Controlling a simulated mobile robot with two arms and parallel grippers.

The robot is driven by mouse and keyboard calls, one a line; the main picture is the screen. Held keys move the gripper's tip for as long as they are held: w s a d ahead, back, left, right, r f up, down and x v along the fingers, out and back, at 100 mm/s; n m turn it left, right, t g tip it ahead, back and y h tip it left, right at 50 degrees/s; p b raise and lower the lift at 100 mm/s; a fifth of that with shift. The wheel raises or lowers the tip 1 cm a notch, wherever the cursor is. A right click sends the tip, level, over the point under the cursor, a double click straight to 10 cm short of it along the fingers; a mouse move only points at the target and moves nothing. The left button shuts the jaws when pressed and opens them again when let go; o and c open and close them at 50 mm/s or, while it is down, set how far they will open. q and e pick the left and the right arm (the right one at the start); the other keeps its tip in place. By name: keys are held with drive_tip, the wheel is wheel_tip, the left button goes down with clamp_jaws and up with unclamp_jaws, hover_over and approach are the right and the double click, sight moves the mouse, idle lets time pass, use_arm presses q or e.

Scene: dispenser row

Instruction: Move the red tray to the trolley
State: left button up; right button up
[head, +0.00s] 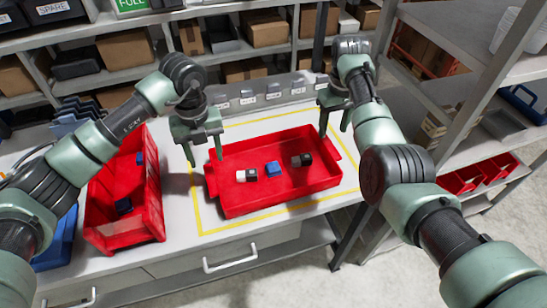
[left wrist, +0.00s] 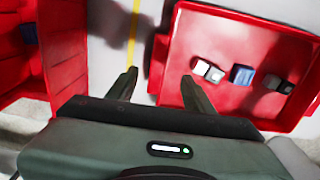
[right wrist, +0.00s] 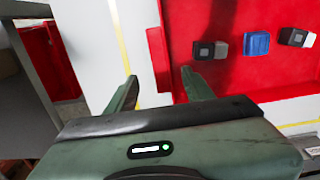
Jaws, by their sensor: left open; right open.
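The red tray (head: 285,199) lies flat on the worktop inside a yellow outline and holds several small blocks, white, black, grey and blue. It also shows in the left wrist view (left wrist: 215,40) and the right wrist view (right wrist: 260,72). My left gripper (head: 205,155) is open at the tray's left end, with the tray's left handle lip (left wrist: 158,66) showing between its fingers (left wrist: 158,78). My right gripper (head: 336,120) is open at the right end, with the lip (right wrist: 158,60) ahead of and between its fingers (right wrist: 160,76). I cannot make out a trolley.
A red bin (head: 108,237) with blue pieces stands left of the tray, near a blue bin (head: 58,240). Shelves with cardboard boxes (head: 265,30) rise behind. A metal rack (head: 450,40) with red bins (head: 462,180) stands at right. Bare floor shows front right.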

sight(211, 178)
use_arm(q)
drive_tip(key=shift+s+r, duration=0.2)
drive_tip(key=shift+s, duration=0.2)
use_arm(e)
drive_tip(key=shift+s+r, duration=0.2)
drive_tip(key=shift+s, duration=0.2)
use_arm(q)
drive_tip(key=shift+s, duration=0.15)
use_arm(e)
drive_tip(key=shift+s, duration=0.15)
use_arm(q)
drive_tip(key=f, duration=0.6)
drive_tip(key=shift+w, duration=0.25)
use_arm(e)
drive_tip(key=f, duration=0.6)
drive_tip(key=shift+w, duration=0.25)
use_arm(q)
drive_tip(key=shift+s+f, duration=0.1)
drive_tip(key=shift+f, duration=0.8)
use_arm(e)
drive_tip(key=shift+f, duration=0.85)
use_arm(q)
drive_tip(key=shift+f, duration=0.1)
use_arm(e)
drive_tip(key=shift+f, duration=0.1)
use_arm(q)
clamp_jaws()
use_arm(e)
clamp_jaws()
